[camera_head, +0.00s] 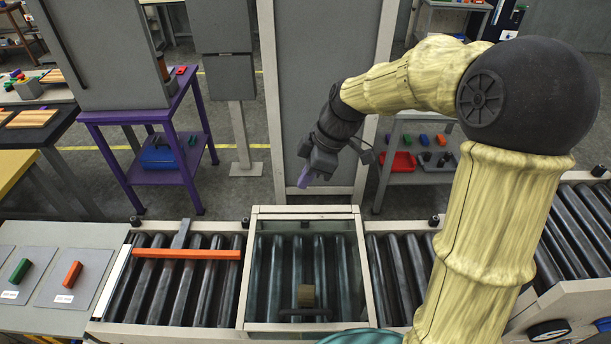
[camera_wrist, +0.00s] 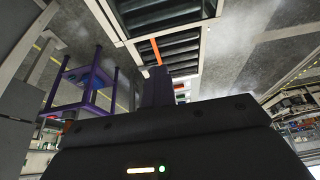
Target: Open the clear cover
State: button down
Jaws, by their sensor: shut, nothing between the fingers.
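The clear cover (camera_head: 262,275) is a see-through panel in a light frame over the middle of the roller conveyor, and it lies flat and closed. A dark handle with a tan block (camera_head: 305,296) shows at its front part; I cannot tell whether the block is on or under the panel. My gripper (camera_head: 303,181) hangs above and behind the cover's back edge, apart from it, with its purple fingers pointing down and left. The purple fingers (camera_wrist: 156,88) also show in the wrist view, closed together and empty.
An orange bar (camera_head: 187,254) lies across the rollers left of the cover. Green (camera_head: 20,271) and red (camera_head: 72,274) blocks lie on plates at the far left. A tall grey panel (camera_head: 320,90) stands behind the conveyor. A purple table (camera_head: 150,115) stands behind left.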

jog(key=shift+a, duration=0.1)
dwell(0.4)
jog(key=c, duration=1.4)
grip_release()
jog(key=b+v, duration=0.2)
jog(key=v, duration=1.5)
jog(key=shift+r, duration=0.2)
